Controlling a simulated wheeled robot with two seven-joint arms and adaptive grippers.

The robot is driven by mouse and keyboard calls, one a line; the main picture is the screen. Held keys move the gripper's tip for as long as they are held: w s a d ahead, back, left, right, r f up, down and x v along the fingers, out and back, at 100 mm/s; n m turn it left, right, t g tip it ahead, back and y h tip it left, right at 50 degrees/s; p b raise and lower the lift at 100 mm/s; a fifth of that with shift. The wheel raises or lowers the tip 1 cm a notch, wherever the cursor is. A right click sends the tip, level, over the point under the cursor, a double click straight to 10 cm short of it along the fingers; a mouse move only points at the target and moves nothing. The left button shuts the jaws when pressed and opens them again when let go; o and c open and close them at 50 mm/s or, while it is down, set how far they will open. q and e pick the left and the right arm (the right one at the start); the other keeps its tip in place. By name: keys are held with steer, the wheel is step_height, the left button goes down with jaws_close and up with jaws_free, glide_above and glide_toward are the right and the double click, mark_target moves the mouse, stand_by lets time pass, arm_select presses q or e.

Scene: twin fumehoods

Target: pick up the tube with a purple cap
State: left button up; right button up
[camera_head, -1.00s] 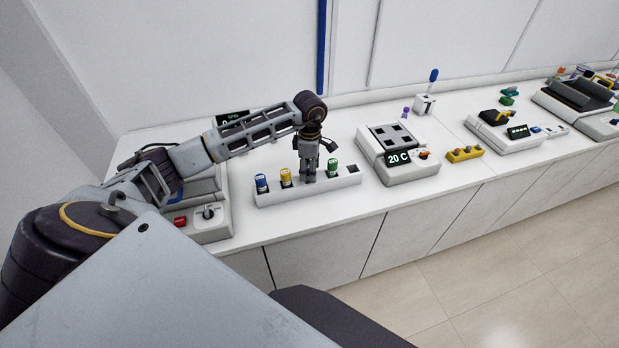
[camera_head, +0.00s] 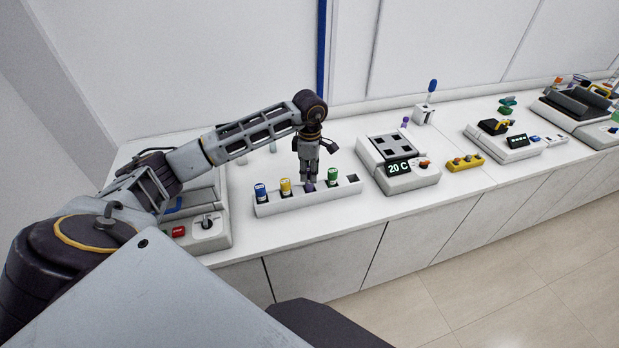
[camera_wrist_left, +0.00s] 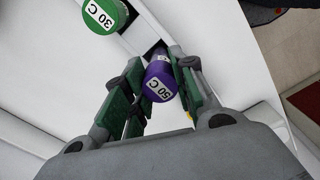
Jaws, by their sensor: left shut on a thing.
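The tube with a purple cap (camera_wrist_left: 160,82) is between the fingers of my left gripper (camera_wrist_left: 157,95) in the left wrist view. Its cap is labelled "50 C". In the head view the left gripper (camera_head: 309,176) points straight down at the white rack (camera_head: 290,205), with the purple cap (camera_head: 309,187) showing dark just below its fingers. The gripper is shut on this tube. The tube's body is hidden, so I cannot tell how deep it sits in the rack. My right gripper is not in view.
Blue (camera_head: 260,190), yellow (camera_head: 285,186) and green (camera_head: 333,176) capped tubes stand in the same rack, with an empty slot at its right end. A device with a red button (camera_head: 178,231) stands left.

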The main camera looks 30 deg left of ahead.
arm_select(q)
steer(key=shift+r+b, duration=0.7)
steer(key=shift+r, duration=2.85)
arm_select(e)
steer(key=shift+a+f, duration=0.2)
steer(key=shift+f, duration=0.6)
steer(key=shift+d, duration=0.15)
